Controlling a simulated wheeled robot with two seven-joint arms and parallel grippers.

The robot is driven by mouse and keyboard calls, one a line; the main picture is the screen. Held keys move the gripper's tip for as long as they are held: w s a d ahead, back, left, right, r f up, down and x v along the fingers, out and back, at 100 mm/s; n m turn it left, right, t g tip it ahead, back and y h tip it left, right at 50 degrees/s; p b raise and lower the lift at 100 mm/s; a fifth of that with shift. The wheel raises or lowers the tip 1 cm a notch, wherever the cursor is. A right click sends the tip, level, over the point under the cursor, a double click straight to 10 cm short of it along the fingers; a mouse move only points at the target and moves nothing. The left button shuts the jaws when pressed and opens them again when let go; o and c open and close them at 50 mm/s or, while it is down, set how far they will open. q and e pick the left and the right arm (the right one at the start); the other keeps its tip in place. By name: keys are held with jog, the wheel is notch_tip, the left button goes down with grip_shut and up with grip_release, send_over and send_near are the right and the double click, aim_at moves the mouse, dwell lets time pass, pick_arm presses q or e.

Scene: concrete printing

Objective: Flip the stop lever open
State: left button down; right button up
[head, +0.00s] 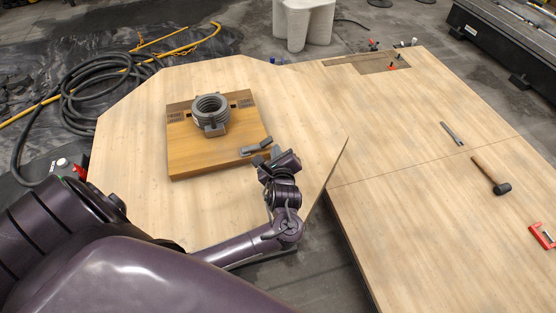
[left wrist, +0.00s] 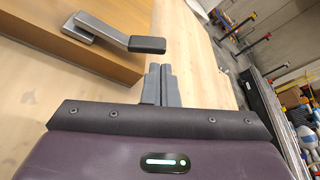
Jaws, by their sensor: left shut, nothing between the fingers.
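The stop lever (head: 257,146) is a grey metal bar with a dark grip end, mounted at the front right edge of a wooden board. It also shows in the left wrist view (left wrist: 115,34), its dark grip pointing right. My left gripper (head: 272,158) is just in front of the lever's grip end, beside the board. In the left wrist view its fingers (left wrist: 160,82) are closed together and empty, a little below the dark grip. They look close to it, but I cannot tell whether they touch. My right gripper is not in view.
The wooden board (head: 195,155) carries a grey ringed part (head: 210,110) on a block. A mallet (head: 491,175) and a wrench (head: 452,133) lie on the right table, far from the lever.

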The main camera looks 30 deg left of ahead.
pick_arm(q)
jog(key=shift+x, duration=1.05)
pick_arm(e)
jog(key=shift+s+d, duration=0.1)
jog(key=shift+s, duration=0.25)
pick_arm(q)
jog(key=shift+w, duration=0.1)
